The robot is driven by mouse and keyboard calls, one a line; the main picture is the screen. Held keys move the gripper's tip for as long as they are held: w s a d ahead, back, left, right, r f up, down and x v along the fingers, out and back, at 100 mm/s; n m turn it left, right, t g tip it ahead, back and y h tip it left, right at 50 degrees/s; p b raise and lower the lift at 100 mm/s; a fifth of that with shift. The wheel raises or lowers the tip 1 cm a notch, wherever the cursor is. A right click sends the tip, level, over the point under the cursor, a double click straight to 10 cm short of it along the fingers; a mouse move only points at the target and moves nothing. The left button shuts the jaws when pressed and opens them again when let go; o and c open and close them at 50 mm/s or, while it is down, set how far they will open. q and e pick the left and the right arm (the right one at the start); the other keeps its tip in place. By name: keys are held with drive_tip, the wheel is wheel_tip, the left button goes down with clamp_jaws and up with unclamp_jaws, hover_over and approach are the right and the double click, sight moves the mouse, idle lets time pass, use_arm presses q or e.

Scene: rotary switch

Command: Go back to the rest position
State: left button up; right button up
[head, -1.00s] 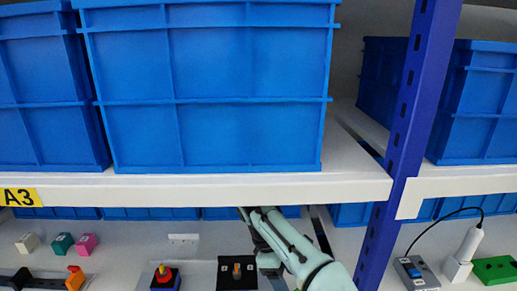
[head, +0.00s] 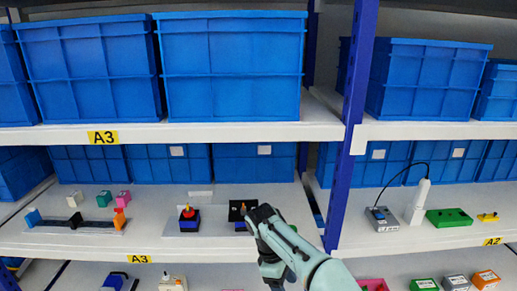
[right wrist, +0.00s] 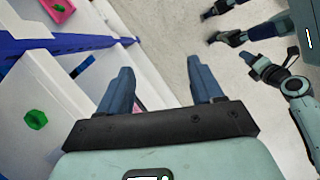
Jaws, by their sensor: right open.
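The fingers of my right gripper do not show clearly in the head view. In the right wrist view my right gripper (right wrist: 160,88) is open, with nothing between its two blue-grey fingers and grey floor beyond. The shelf is to its left. My left gripper does not show in the head view.
A red knob on a black and blue base (head: 189,216) stands left of the switch. A blue upright post (head: 348,150) is to the right, with a grey box (head: 381,219) beyond it. Blue crates (head: 235,70) fill the upper shelf. Open floor (right wrist: 165,30) shows in the right wrist view.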

wheel_tip(320, 180, down, 24)
drive_tip(key=s+d+m+g+y, duration=0.1)
drive_tip(key=s+d+m+y, duration=0.1)
drive_tip(key=m+y, duration=0.2)
drive_tip(key=s+d+f+m+t+y, duration=0.1)
drive_tip(key=s+f+m, duration=0.5)
drive_tip(key=s, duration=0.5)
drive_tip(key=s+d+f+m+t+y, duration=0.1)
drive_tip(key=s+d+f+m+y, duration=0.1)
drive_tip(key=s+f+m, duration=0.5)
drive_tip(key=s+f, duration=0.2)
drive_tip(key=s, duration=0.3)
drive_tip(key=shift+d+t, duration=0.25)
drive_tip(key=shift+t, duration=0.05)
drive_tip(key=shift+f, duration=0.1)
